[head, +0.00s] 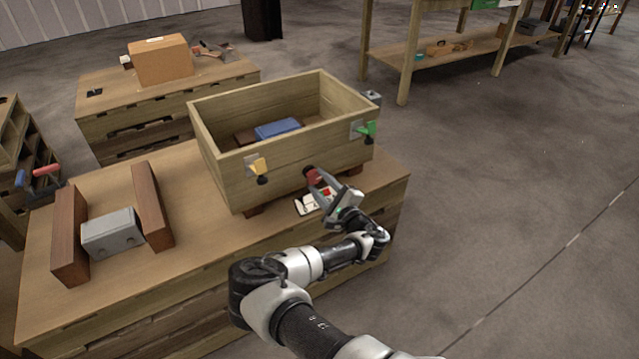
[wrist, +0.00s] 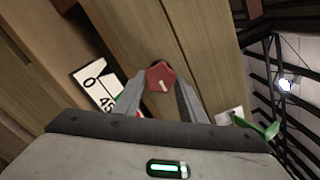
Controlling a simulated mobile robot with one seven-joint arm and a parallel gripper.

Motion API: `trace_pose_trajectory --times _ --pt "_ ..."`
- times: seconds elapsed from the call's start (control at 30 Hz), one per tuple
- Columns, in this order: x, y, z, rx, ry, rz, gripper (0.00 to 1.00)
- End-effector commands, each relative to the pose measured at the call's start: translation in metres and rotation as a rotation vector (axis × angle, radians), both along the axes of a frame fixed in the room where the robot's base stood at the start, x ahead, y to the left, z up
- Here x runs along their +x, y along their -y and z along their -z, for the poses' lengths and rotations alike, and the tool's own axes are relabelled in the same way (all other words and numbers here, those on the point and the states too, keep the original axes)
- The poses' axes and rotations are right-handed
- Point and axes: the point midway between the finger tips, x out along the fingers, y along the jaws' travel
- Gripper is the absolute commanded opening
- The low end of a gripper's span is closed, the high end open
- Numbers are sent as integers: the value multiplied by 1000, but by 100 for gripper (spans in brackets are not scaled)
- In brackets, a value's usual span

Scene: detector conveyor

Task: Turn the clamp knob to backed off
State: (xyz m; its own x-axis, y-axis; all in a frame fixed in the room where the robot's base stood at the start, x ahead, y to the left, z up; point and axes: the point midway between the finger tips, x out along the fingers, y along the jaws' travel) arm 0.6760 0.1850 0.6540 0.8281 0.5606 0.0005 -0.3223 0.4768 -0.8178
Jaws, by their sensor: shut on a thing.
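The red clamp knob (head: 311,174) sits low on the front of a wooden box (head: 235,180), toward its right side. My gripper (head: 318,181) reaches it from the front right and is shut on it. In the wrist view the knob (wrist: 160,76) is a faceted red piece with a short white mark pointing toward the lower part of the picture. The two grey fingers of my gripper (wrist: 161,88) stand on either side of it. A white dial card (wrist: 97,84) with "0" and "45" shows beside the knob, partly hidden by a finger.
A yellow lever (head: 259,167) and a green lever (head: 366,130) are on the box front, left and right of the knob. A blue item (head: 278,128) lies inside the box. A grey block (head: 112,232) stands between two brown blocks on the bench at left.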

Motion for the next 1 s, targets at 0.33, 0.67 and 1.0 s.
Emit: trace_pose_trajectory --times 0.33,0.67,1.0 --pt "0 2 2 -3 -2 3 56" --pt "-11 9 0 -2 -3 3 56" --pt "-76 52 -1 -6 -4 4 56"
